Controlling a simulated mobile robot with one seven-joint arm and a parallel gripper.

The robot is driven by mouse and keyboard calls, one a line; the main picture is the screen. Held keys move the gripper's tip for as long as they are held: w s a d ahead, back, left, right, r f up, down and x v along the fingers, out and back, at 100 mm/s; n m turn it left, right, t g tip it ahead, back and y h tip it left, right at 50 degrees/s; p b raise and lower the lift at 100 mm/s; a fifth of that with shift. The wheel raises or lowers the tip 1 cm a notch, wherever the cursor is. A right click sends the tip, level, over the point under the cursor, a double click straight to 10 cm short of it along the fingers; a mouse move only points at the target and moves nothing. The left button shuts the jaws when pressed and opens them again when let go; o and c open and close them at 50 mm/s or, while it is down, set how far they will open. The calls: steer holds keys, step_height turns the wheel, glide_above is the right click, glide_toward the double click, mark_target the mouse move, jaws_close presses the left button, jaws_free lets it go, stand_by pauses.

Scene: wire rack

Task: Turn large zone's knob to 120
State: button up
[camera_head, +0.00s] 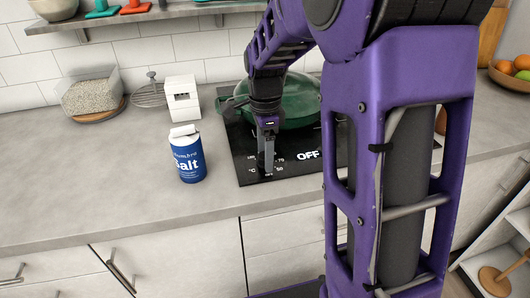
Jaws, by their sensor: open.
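A black cooktop (245,152) is set in the grey counter, partly hidden behind my purple arm. White "OFF" lettering (308,155) and small dial numbers, among them 70 and 50, show on its front part. My gripper (267,172) points down over this front left part of the cooktop, at the dial markings. Its fingers are open, but they look narrow from here. The knob cannot be made out; the gripper hides that spot. I cannot tell whether the fingers touch it. A green pan (290,112) sits on the cooktop behind the gripper.
A blue salt container (187,157) stands left of the cooktop. Behind it are a white box (182,97) and a clear container of grain (92,97). A shelf (150,17) hangs above. A fruit bowl (513,80) is at right. The left front counter is clear.

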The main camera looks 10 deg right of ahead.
jaws_close()
stand_by(0.3)
